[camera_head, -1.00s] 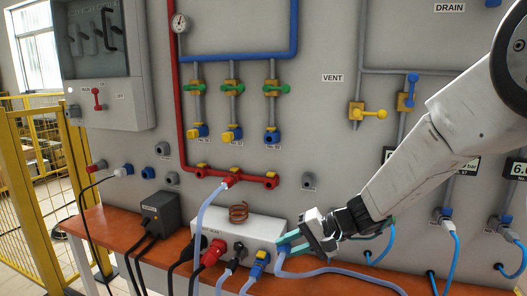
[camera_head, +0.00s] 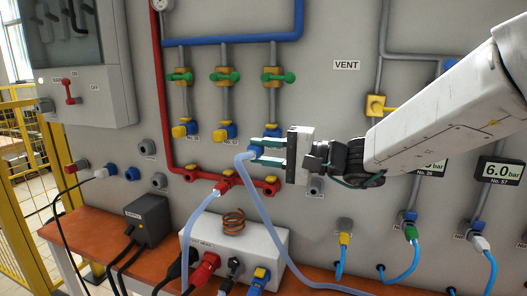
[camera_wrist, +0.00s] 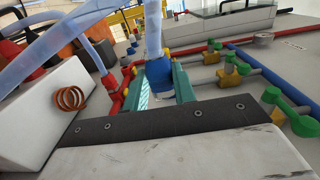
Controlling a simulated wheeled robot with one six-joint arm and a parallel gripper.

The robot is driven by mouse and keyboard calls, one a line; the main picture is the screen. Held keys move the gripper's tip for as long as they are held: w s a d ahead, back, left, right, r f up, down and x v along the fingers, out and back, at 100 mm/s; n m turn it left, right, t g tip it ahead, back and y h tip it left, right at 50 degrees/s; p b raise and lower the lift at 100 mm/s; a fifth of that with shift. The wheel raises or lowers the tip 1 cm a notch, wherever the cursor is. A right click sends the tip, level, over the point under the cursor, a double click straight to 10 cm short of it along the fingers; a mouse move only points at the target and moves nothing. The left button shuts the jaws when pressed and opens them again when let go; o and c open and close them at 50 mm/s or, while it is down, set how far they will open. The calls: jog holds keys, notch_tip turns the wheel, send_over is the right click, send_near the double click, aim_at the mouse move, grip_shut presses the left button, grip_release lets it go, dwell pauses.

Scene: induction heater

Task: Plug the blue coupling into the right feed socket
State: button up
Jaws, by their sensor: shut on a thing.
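My gripper (camera_head: 268,153) is shut on the blue coupling (camera_head: 250,153), which ends a pale translucent hose. It holds the coupling in the air in front of the panel. In the wrist view the blue coupling (camera_wrist: 159,75) sits between the teal fingers, with the hose rising from it. Three blue and yellow feed sockets hang below the green-handled valves; the right feed socket (camera_head: 271,131) is just above the fingers in the head view, partly covered. The coupling appears apart from it; the depth gap is hard to judge.
The red manifold (camera_head: 204,176) runs below, with another hose in its middle port. The white heater box (camera_head: 262,247) with a copper coil (camera_head: 233,221) stands on the orange bench (camera_head: 80,228). The held hose trails down across the box.

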jog(key=shift+w, duration=0.1)
jog(key=shift+w+d, duration=0.35)
jog(key=shift+w, duration=0.5)
jog(key=shift+w+d, duration=0.3)
jog(key=shift+w, duration=0.55)
jog(key=shift+w+d, duration=0.35)
jog(key=shift+w, duration=0.5)
jog(key=shift+w+d, duration=0.25)
jog(key=shift+w, duration=0.3)
jog(key=o, duration=1)
